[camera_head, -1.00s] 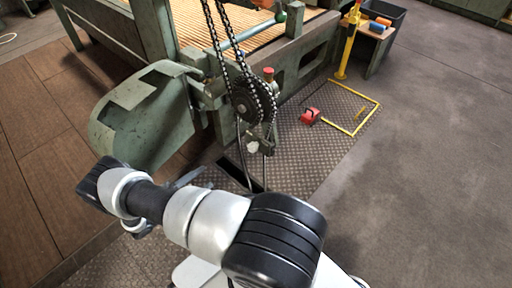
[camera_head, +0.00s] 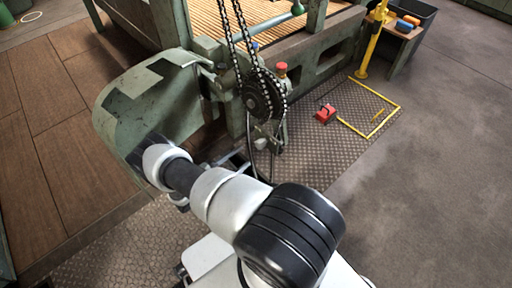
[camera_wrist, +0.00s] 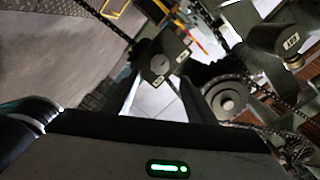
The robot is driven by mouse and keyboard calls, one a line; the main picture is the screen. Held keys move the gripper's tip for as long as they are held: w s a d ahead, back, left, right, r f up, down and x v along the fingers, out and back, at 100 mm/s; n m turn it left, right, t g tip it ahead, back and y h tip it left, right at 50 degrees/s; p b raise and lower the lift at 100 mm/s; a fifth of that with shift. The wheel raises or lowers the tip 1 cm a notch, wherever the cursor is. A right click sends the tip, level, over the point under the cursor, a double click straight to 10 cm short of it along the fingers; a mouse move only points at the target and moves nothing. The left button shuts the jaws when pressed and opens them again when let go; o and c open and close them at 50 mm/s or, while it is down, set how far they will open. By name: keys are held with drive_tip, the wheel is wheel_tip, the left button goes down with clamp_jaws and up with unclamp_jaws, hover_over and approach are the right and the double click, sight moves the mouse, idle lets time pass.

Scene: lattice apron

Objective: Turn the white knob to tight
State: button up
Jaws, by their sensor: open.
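A small white knob (camera_head: 261,144) sits low on the green machine, just below the black chain sprocket (camera_head: 263,94). My gripper (camera_head: 238,160) is to the left of the knob in the head view, close to it and partly hidden by my arm. In the wrist view my gripper (camera_wrist: 162,82) is open, its two fingers apart with nothing held between them. Any tight marking is too small to read.
Chains (camera_head: 240,35) hang over the sprocket, and a red-topped post (camera_head: 281,72) stands beside it. A curved green guard (camera_head: 150,100) is to the left. A red object (camera_head: 325,113) lies near the yellow floor outline (camera_head: 372,132).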

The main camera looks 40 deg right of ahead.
sight(257, 146)
drive_tip(key=d, duration=0.8)
drive_tip(key=shift+w+d, duration=0.3)
drive_tip(key=shift+w, duration=0.05)
drive_tip(key=c, duration=1)
